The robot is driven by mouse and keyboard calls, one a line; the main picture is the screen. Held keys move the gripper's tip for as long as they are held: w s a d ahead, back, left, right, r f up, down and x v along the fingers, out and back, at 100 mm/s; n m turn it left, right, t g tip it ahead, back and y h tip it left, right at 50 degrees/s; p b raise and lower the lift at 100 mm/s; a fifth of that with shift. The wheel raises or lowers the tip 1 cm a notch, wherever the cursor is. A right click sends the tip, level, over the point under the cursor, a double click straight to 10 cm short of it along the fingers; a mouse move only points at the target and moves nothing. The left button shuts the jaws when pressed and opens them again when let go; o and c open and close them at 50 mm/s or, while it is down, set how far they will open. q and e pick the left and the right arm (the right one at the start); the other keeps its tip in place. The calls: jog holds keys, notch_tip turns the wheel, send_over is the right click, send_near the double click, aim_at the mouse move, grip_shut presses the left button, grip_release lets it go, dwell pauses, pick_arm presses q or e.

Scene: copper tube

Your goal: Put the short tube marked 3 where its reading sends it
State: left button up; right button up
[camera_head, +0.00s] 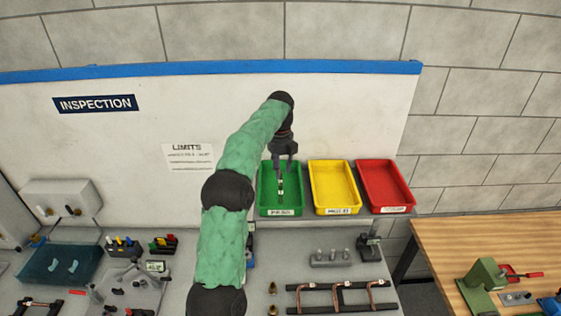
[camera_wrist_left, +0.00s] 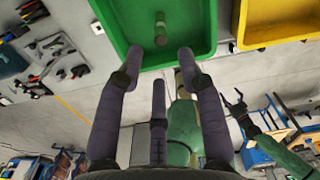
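My left gripper (camera_head: 283,157) is above the green bin (camera_head: 262,201), with its fingers pointing down.
A yellow bin (camera_head: 333,190) and a red bin (camera_head: 385,190) stand right of the green one. A LIMITS sheet (camera_head: 188,158) hangs behind. A grey block with several pegs (camera_head: 330,258) and a rack with copper tubes (camera_head: 340,297) are in front. A wooden bench (camera_head: 490,245) is at right.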

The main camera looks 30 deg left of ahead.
pick_arm(q)
jog(key=shift+r, duration=1.8)
